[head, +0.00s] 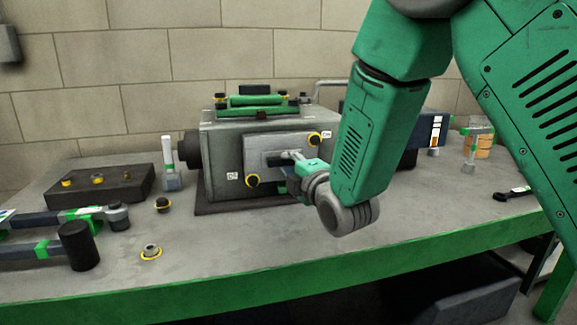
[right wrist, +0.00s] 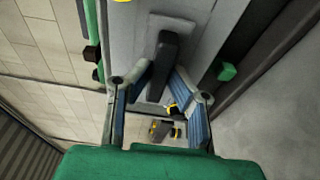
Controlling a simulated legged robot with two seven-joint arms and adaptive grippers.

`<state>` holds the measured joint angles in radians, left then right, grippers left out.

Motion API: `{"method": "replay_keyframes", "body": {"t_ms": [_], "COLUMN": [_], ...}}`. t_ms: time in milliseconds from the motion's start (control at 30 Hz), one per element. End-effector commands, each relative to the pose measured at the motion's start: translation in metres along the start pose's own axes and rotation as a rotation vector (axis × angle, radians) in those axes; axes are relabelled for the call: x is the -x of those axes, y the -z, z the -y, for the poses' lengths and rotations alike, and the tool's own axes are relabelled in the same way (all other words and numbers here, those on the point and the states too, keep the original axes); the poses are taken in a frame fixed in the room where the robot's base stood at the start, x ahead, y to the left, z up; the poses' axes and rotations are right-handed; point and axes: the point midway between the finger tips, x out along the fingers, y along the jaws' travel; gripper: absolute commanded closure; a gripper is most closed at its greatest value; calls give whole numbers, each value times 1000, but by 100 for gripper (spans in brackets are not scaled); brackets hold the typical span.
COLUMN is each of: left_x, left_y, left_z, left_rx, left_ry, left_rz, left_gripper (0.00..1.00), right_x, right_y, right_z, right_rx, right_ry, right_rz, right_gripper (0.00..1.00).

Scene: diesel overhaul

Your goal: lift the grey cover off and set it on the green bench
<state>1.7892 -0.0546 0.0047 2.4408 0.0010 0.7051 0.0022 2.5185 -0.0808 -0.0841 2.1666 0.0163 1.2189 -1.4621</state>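The grey cover (head: 262,150) is on the front face of the grey engine block (head: 222,145), with a black-and-yellow knob (head: 314,138) at its upper right and another (head: 252,180) at its lower left. In the right wrist view, the cover (right wrist: 192,38) has a dark bar handle (right wrist: 164,58). My right gripper (head: 290,159) is at the handle. In the right wrist view its fingers (right wrist: 163,72) are spread on either side of the handle's near end, seemingly with small gaps. My left gripper is not in view.
The green-edged bench (head: 230,292) has free grey top in front of the block. A dark tray (head: 100,188) and a black cylinder (head: 77,247) lie left. A yellow-ringed part (head: 151,253) sits near the front edge. A black tool (head: 511,194) lies right.

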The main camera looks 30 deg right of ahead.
Motion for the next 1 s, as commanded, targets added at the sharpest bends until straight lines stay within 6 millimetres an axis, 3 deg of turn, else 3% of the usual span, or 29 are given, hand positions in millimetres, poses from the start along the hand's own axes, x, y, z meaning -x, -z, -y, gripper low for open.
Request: {"method": "replay_keyframes", "body": {"t_ms": [1000], "left_x": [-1], "left_y": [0], "left_z": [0], "left_rx": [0], "left_ry": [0], "left_rz": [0], "left_gripper": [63], "right_x": [30], "right_y": [6], "right_z": [0], "right_rx": [2], "right_ry": [0], "right_rz": [-1], "right_gripper": [100]}}
